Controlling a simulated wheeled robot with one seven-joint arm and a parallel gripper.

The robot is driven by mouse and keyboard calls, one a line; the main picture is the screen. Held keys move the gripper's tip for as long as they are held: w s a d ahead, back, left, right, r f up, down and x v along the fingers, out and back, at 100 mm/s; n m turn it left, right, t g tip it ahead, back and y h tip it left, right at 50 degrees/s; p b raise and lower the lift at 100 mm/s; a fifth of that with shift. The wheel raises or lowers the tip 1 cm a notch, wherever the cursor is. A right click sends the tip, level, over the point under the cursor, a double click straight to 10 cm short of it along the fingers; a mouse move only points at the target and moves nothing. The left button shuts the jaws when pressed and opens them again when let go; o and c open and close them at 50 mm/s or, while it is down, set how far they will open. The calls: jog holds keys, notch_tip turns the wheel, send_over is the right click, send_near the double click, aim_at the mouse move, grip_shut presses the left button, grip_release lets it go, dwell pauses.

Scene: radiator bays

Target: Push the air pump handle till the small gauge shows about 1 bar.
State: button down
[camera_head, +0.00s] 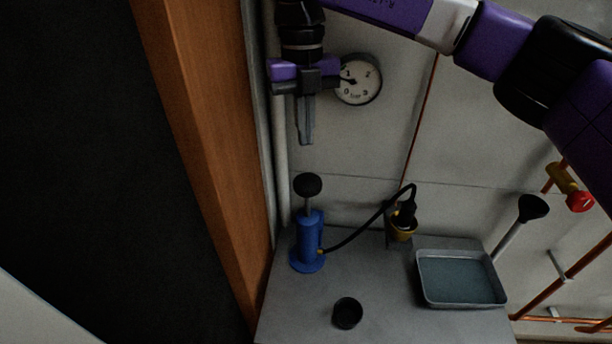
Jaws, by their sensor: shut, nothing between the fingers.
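The blue air pump (309,240) stands upright at the left of the grey worktop. Its round black handle (308,185) sits on a rod that shows above the body, so it is raised. My gripper (306,140) points down with its fingers shut and empty. It is above the handle in the picture, with a gap between them. The small round gauge (358,80) is on the wall just right of my gripper, its left edge close to the gripper body. Its needle seems to point left, near the 1 mark; the exact reading is too small to tell.
A black hose runs from the pump to a black fitting (408,212) in a yellow cup. A black cup (347,313) and a grey tray (462,278) are on the worktop (290,320). A wooden post (205,150) stands at left. Copper pipes and a red-capped valve (571,190) are at right.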

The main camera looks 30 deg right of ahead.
aim_at(307, 178)
jog(key=shift+f, duration=0.15)
jog(key=shift+s+f+b, duration=0.2)
jog(key=shift+f+b, duration=1)
jog(key=shift+f, duration=0.5)
jog(key=shift+s+f+b, duration=0.2)
jog(key=shift+f+b, duration=0.95)
jog(key=shift+f, duration=0.5)
